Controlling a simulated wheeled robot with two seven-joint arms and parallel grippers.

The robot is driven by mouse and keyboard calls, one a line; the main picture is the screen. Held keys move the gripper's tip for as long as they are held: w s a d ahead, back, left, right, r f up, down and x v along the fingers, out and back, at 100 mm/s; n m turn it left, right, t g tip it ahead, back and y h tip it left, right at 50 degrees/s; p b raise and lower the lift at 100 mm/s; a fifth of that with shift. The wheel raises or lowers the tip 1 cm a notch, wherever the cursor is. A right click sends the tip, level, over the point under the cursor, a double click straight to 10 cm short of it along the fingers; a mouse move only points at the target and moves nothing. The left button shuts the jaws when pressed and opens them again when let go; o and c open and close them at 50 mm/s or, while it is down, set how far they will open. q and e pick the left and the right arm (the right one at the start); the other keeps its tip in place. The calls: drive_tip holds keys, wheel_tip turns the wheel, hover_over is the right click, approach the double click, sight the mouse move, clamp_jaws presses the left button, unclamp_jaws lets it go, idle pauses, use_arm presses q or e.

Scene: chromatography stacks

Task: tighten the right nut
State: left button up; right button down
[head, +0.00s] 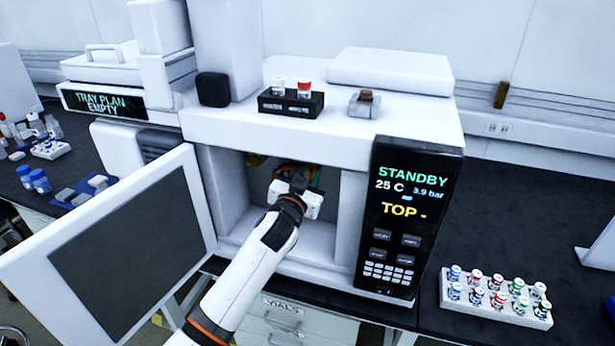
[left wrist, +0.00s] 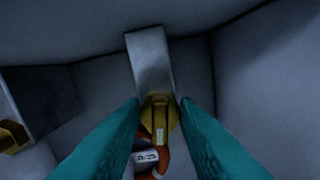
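My left gripper (head: 294,186) is inside the open oven chamber of the white instrument; its body hides much of what is behind it in the head view. In the left wrist view its two teal fingers (left wrist: 160,108) stand close on both sides of a gold nut (left wrist: 160,103), which appears pinched between them. The nut sits at the lower end of a grey block (left wrist: 151,62). An orange part with a small white label (left wrist: 148,155) lies below it. A second gold nut (left wrist: 12,137) is at the left edge, apart from the fingers. My right gripper is not in view.
The oven door (head: 132,252) hangs open at the left. The oven side walls (head: 350,215) close in around my arm. A panel (head: 410,215) reads STANDBY, 25 C, 3.9 bar, TOP -. A vial rack (head: 495,314) stands at the right on the dark bench.

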use_arm(q)
drive_tip(key=shift+m, duration=0.3)
drive_tip(key=m+p, duration=0.1)
drive_tip(key=m, duration=0.7)
drive_tip(key=shift+p, duration=0.4)
drive_tip(key=m, duration=0.3)
drive_tip(key=shift+d+f+m+p, duration=0.1)
drive_tip(key=shift+m+p, duration=0.2)
drive_tip(key=shift+p, duration=0.05)
drive_tip(key=shift+m+p, duration=0.3)
drive_tip(key=shift+m, duration=1.3)
drive_tip(key=shift+f+m, duration=0.1)
drive_tip(key=shift+m, duration=0.2)
drive_tip(key=o, duration=0.6)
drive_tip(key=shift+c, duration=0.2)
drive_tip(key=shift+s, duration=0.15)
